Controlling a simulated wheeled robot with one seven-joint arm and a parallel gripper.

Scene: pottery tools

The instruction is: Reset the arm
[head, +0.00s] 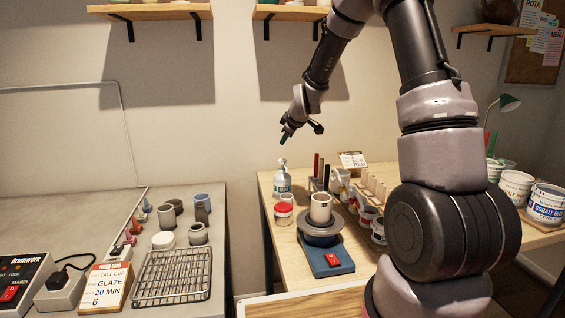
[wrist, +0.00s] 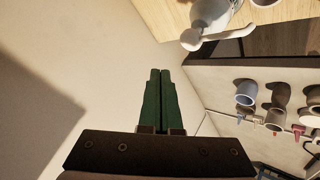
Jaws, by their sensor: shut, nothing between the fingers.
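My gripper (head: 286,136) is raised in the air in front of the wall, above and behind the left end of the wooden table in the head view. In the wrist view its two green fingers (wrist: 160,75) lie side by side, pressed together, with nothing between them. My arm reaches up from the right side of the head view and bends down to the left toward the gripper. The gripper touches nothing.
A wooden table (head: 265,187) holds a pump bottle (head: 282,178), a red-lidded jar (head: 284,214) and a pottery wheel (head: 319,235) with a cup (head: 320,207) on it. A grey counter (head: 100,215) holds several cups and a wire rack (head: 173,276). Wall shelves (head: 150,12) hang above.

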